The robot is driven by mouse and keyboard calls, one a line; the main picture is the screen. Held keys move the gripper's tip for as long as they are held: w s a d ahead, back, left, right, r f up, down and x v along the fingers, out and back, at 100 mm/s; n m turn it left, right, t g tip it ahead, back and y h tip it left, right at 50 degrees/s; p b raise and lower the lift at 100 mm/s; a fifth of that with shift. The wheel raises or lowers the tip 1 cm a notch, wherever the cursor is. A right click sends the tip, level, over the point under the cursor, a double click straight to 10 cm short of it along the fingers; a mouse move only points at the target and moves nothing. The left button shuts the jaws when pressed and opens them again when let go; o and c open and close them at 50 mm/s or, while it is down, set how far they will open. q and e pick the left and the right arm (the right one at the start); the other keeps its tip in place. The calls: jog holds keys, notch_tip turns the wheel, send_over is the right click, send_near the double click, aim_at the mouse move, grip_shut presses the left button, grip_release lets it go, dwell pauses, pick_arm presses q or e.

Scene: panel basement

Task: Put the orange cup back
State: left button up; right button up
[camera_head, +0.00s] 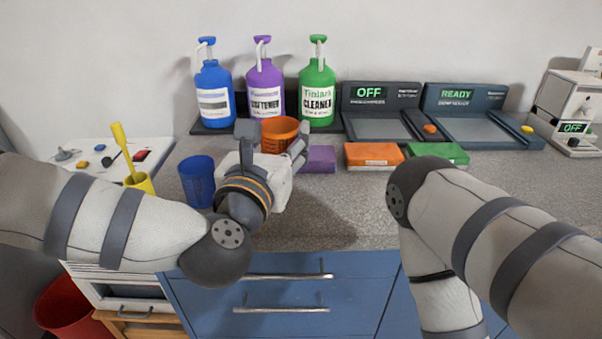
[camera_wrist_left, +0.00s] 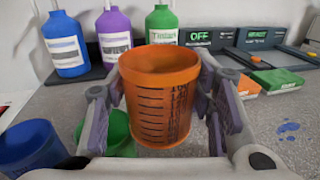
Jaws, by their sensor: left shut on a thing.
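The orange cup (camera_head: 278,131) is upright between the fingers of my left gripper (camera_head: 273,143), in front of the purple bottle. In the left wrist view the orange cup (camera_wrist_left: 160,100) has dark measuring lines, and the fingers are shut on it from both sides. Its base is hidden in the head view, and I cannot tell if it touches the counter. A blue cup (camera_head: 197,181) stands on the counter left of the gripper. A green cup (camera_wrist_left: 118,133) shows partly behind the left finger in the left wrist view. My right gripper is out of view; only its arm shows.
Blue (camera_head: 214,88), purple (camera_head: 265,90) and green (camera_head: 317,92) bottles stand on a dark tray at the wall. Purple (camera_head: 320,159), orange (camera_head: 373,154) and green (camera_head: 437,152) boxes lie before two display devices. Blue stains (camera_wrist_left: 288,127) mark the counter.

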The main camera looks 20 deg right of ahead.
pick_arm(q)
jog(key=d+f, duration=0.1)
jog(key=f, duration=0.1)
jog(key=d+f, duration=0.2)
jog(key=shift+w+d, duration=0.1)
jog(key=shift+w, duration=0.1)
jog(key=f, duration=0.3)
jog(key=shift+d+f+b, duration=0.2)
jog(key=shift+f+b, duration=0.15)
jog(key=shift+b, duration=0.05)
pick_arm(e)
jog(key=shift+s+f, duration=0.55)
pick_arm(q)
jog(key=shift+f, duration=0.15)
jog(key=o, duration=1)
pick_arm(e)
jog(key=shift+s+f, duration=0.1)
